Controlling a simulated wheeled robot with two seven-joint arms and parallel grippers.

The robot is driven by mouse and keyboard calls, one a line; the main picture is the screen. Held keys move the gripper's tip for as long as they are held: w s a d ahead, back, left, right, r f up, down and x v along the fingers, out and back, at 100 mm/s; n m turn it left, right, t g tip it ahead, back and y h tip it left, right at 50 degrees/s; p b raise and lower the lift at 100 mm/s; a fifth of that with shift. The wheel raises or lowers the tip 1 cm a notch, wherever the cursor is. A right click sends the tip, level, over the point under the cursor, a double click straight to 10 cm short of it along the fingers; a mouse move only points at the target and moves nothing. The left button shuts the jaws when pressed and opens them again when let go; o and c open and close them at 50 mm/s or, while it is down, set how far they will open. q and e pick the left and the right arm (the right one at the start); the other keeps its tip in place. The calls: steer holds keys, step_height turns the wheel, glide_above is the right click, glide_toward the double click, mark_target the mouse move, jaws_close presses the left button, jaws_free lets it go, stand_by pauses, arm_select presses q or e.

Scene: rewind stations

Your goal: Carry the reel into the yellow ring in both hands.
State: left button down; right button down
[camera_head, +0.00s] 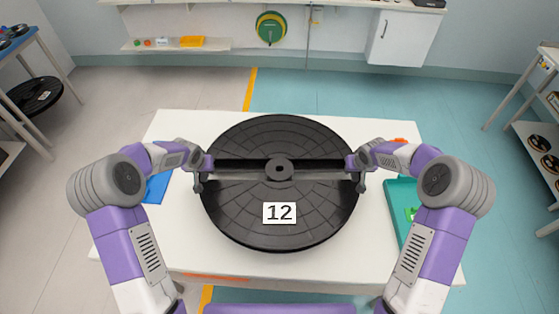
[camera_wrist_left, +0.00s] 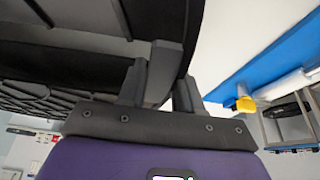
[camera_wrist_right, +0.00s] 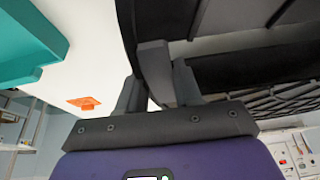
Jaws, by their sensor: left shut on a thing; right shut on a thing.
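The reel (camera_head: 279,225) is a large black disc with a raised hub, a bar-like slot across its middle and a white label reading 12. It looks level over the white table (camera_head: 185,248). My left gripper (camera_head: 201,170) is shut on its left edge, and my right gripper (camera_head: 359,168) is shut on its right edge. In the left wrist view the fingers (camera_wrist_left: 160,85) close around a dark tab of the reel; the right wrist view shows the right fingers (camera_wrist_right: 165,80) likewise. I see no yellow ring. I cannot tell whether the reel touches the table.
A blue mat (camera_head: 156,188) lies at the table's left and a teal tray (camera_head: 397,205) at its right, near an orange item (camera_wrist_right: 84,102). Shelving racks stand left and right (camera_head: 547,140). A yellow floor line (camera_head: 250,90) runs behind the table; floor around is open.

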mark_target(209, 150)
arm_select(q)
steer(key=shift+s, duration=0.1)
arm_select(e)
steer(key=shift+s+r, duration=0.1)
